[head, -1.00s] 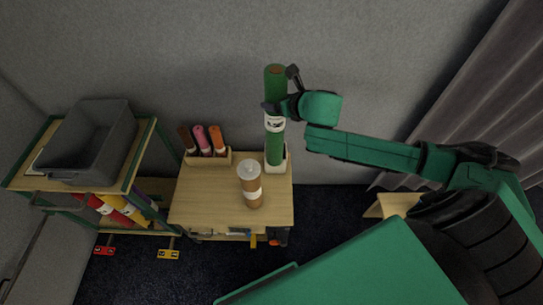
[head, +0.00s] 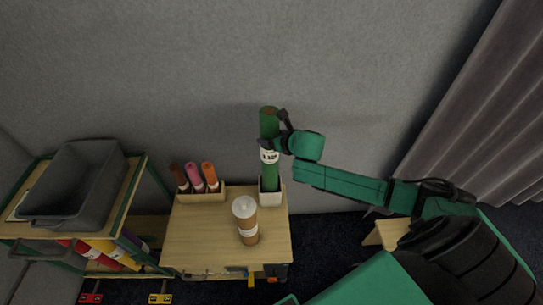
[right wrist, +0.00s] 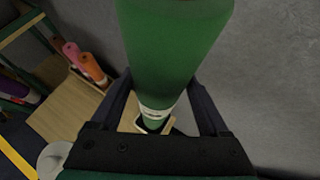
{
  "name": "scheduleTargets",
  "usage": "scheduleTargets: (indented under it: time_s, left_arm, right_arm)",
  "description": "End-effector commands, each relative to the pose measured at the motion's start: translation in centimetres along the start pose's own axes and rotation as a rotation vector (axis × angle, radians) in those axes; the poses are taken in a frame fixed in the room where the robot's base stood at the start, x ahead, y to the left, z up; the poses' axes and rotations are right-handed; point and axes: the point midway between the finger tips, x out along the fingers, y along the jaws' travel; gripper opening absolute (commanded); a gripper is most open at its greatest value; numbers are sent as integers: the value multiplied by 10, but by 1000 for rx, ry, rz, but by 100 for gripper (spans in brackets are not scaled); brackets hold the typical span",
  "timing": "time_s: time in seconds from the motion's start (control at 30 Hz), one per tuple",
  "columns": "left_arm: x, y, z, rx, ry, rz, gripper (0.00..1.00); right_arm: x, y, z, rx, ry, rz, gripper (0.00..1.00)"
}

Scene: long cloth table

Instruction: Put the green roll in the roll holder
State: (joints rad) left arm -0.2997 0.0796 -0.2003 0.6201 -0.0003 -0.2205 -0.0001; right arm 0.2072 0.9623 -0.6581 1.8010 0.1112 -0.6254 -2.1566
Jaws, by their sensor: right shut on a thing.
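The green roll (head: 269,178) stands upright at the back right of the small wooden table, with a white label band around it. My right gripper (head: 271,145) is shut on the roll at its upper half. The roll's lower end meets the pale roll holder (head: 272,198) and looks to be inside its opening; its very bottom is hidden. In the right wrist view the green roll (right wrist: 175,50) fills the space between my fingers, and part of the holder's rim (right wrist: 170,125) shows below. My left gripper is not in view.
A wooden rack (head: 203,193) with several small rolls stands left of the holder. A brown cup (head: 248,232) with a pale lid stands in front. A shelf cart with a grey bin (head: 75,185) is at the left. A curtain (head: 470,120) hangs at the right.

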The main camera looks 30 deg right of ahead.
Motion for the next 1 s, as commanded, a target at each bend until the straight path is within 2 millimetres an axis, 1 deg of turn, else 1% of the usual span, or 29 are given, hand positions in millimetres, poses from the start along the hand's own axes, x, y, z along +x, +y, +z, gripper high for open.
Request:
scheduleTargets:
  time_s: [0.03, 0.1, 0.27, 0.43, 0.5, 0.77, 0.8, 0.83, 0.87, 1.0]
  left_arm:
    - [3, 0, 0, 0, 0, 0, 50]
    - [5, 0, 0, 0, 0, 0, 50]
    - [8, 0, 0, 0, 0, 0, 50]
    - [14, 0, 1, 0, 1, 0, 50]
    - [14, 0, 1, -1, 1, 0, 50]
    - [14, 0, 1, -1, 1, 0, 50]
    - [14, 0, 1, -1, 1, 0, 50]
    - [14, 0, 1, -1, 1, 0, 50]
    - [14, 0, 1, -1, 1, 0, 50]
    - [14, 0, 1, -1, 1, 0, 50]
  right_arm:
    - [7, 1, -9, 4, -3, 2, 0]
    - [14, 1, -19, 2, -3, 2, 0]
    - [24, 1, -32, 2, -5, 2, 0]
    - [40, 1, -57, 2, -4, 1, 0]
    - [43, 1, -60, 0, -6, 2, 0]
    - [43, 0, -61, -2, -6, 2, 0]
    - [44, 0, -64, -1, 0, 1, 86]
    - [43, 0, -63, -1, 0, 1, 98]
    - [43, 0, -63, -1, 0, 1, 100]
    - [43, 0, -63, -1, 0, 1, 100]
